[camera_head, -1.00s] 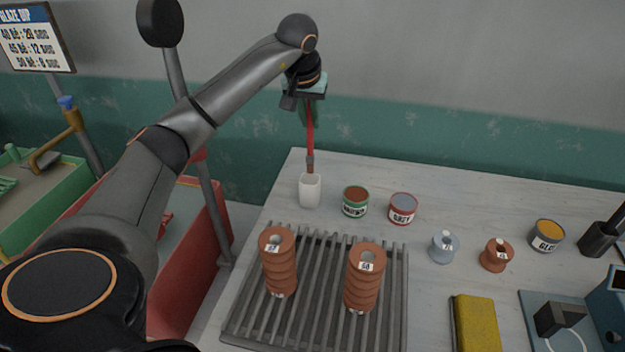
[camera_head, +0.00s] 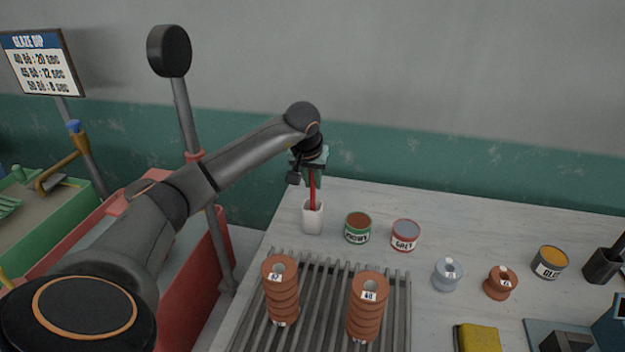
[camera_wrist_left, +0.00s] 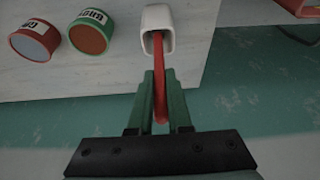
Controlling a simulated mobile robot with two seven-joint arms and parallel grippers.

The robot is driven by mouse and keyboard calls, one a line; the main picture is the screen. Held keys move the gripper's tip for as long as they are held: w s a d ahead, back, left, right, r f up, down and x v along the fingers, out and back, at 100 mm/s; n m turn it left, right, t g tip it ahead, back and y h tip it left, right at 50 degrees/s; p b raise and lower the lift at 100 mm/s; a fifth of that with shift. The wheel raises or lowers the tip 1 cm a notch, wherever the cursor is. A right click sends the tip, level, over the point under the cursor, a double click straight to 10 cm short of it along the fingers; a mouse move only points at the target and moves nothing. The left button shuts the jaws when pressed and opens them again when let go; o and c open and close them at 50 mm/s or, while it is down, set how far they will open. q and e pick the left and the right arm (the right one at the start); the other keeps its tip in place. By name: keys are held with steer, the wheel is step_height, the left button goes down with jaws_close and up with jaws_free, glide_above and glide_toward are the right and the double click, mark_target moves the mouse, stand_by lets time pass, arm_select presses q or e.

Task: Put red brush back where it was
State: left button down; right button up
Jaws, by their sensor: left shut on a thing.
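The red brush (camera_head: 313,190) stands upright with its lower end inside the white cup (camera_head: 312,218) at the back left of the table. Its lower tip is hidden by the cup. My left gripper (camera_head: 313,175) is above the cup, shut on the upper part of the brush handle. In the left wrist view, the green fingers of my left gripper (camera_wrist_left: 161,98) are on both sides of the red brush (camera_wrist_left: 158,65), which runs into the mouth of the white cup (camera_wrist_left: 157,18). My right gripper is not in view.
A green-labelled can (camera_head: 358,228) and a red-labelled grey can (camera_head: 405,235) stand just right of the cup. Two stacks of brown spools, left (camera_head: 281,290) and right (camera_head: 368,305), stand on the slatted rack (camera_head: 325,300) in front. Table space behind the cans is clear.

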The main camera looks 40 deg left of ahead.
arm_select(q)
steer(key=shift+f, duration=0.15)
steer(key=c, duration=0.8)
jaws_free()
steer(key=shift+c, duration=0.2)
steer(key=shift+r, duration=0.5)
steer(key=v, duration=1.1)
steer(key=shift+s, duration=0.2)
steer(key=shift+r, duration=0.1)
